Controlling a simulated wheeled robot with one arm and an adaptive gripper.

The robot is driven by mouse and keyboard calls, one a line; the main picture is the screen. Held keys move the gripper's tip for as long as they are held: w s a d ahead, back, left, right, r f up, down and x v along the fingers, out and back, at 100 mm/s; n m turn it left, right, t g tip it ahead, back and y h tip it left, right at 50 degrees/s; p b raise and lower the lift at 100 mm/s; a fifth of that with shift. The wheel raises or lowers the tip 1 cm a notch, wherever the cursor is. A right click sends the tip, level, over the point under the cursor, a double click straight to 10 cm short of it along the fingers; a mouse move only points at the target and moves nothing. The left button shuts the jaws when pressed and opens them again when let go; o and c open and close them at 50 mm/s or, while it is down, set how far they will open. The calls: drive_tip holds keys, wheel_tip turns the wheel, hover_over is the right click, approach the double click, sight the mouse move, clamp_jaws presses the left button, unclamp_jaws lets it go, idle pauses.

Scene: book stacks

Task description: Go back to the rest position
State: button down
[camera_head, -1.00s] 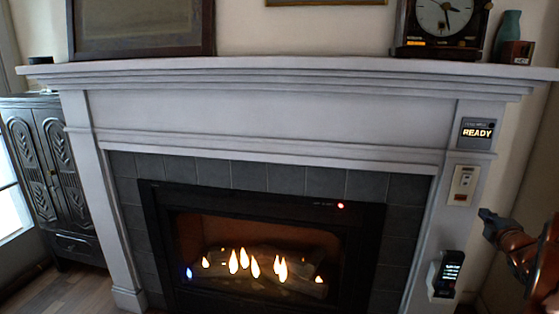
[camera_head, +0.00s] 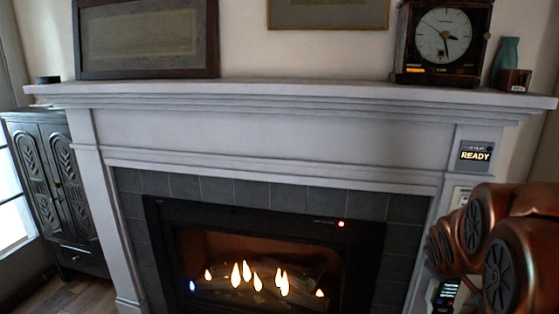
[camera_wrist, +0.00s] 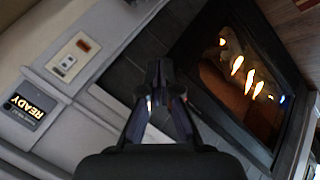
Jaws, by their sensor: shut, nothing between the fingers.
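My gripper (camera_wrist: 158,75) shows in the wrist view with its dark fingers together and nothing between them. It hangs in the air in front of the fireplace surround. In the head view only my copper-coloured arm shows at the lower right, and the gripper itself is out of sight there. The lit fireplace (camera_head: 250,262) has flames burning and a red light at its upper right; it also shows in the wrist view (camera_wrist: 245,85). The READY display (camera_head: 475,155) glows on the mantel's right post and shows tilted in the wrist view (camera_wrist: 28,108).
The white mantel shelf (camera_head: 300,92) holds a clock (camera_head: 443,35), a teal vase (camera_head: 505,60), a small brown box (camera_head: 514,80) and a framed picture (camera_head: 146,38). A switch plate (camera_wrist: 73,58) is on the post. A dark cabinet (camera_head: 55,185) stands at left.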

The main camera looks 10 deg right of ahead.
drive_tip(key=s+a+r+m+g+y+p, duration=0.1)
drive_tip(key=s+a+m+g+y+p, duration=0.2)
drive_tip(key=s+a, duration=2.2)
drive_tip(key=s+g+y+p, duration=0.1)
drive_tip(key=s+g+y, duration=0.1)
drive_tip(key=s+g, duration=0.2)
drive_tip(key=shift+a+m+g+p, duration=0.3)
drive_tip(key=shift+m+g, duration=0.1)
drive_tip(key=shift+g, duration=0.3)
